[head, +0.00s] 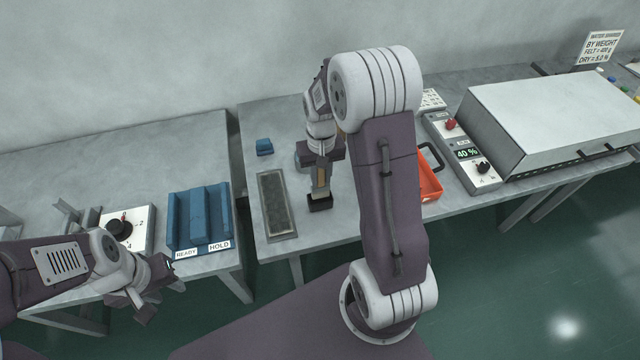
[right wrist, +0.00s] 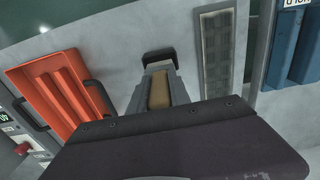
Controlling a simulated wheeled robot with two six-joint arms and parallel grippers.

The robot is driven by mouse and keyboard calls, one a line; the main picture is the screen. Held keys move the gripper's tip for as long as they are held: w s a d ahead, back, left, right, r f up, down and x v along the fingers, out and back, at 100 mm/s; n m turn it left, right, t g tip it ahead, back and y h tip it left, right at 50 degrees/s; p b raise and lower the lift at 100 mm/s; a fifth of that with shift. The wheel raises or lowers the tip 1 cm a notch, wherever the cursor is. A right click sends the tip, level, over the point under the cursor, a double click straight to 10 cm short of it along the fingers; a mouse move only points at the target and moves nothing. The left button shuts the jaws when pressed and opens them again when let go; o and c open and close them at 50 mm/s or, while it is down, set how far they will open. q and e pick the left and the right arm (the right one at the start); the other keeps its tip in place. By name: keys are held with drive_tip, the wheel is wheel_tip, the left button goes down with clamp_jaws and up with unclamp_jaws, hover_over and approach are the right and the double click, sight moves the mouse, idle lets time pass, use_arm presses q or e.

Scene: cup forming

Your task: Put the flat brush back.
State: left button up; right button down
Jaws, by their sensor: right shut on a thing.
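The flat brush has a tan handle and a dark, blocky head (head: 320,203). My right gripper (head: 320,184) is shut on its handle, over the middle table, between the long dark tray and the orange tray. In the right wrist view the tan handle (right wrist: 159,90) shows between the fingers, with the black head (right wrist: 160,56) beyond them. I cannot tell whether the head touches the table. My left gripper (head: 158,290) is empty, its fingers apart, in front of the left table.
A long dark tray (head: 277,205) lies left of the brush, a small blue block (head: 264,147) behind it. The orange tray (head: 431,182) and a control box (head: 462,152) stand right. A blue READY/HOLD rack (head: 201,217) is on the left table. A gap separates the tables.

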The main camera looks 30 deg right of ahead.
sight(321, 186)
drive_tip(key=shift+w+f, duration=0.1)
drive_tip(key=shift+f, duration=2.05)
drive_tip(key=c, duration=1.2)
unclamp_jaws()
drive_tip(key=shift+f, duration=0.15)
wheel_tip(321, 186, up, 12)
drive_tip(key=shift+r+p, duration=0.25)
drive_tip(key=shift+p, duration=0.2)
drive_tip(key=s+a+f+n, duration=0.1)
drive_tip(key=s+a+f, duration=0.1)
drive_tip(key=s, duration=0.4)
drive_tip(key=s+a+f+n+t, duration=0.1)
drive_tip(key=s+a+f, duration=0.2)
drive_tip(key=s+a, duration=0.2)
drive_tip(key=shift+s+a, duration=0.3)
drive_tip(key=shift+s, duration=0.5)
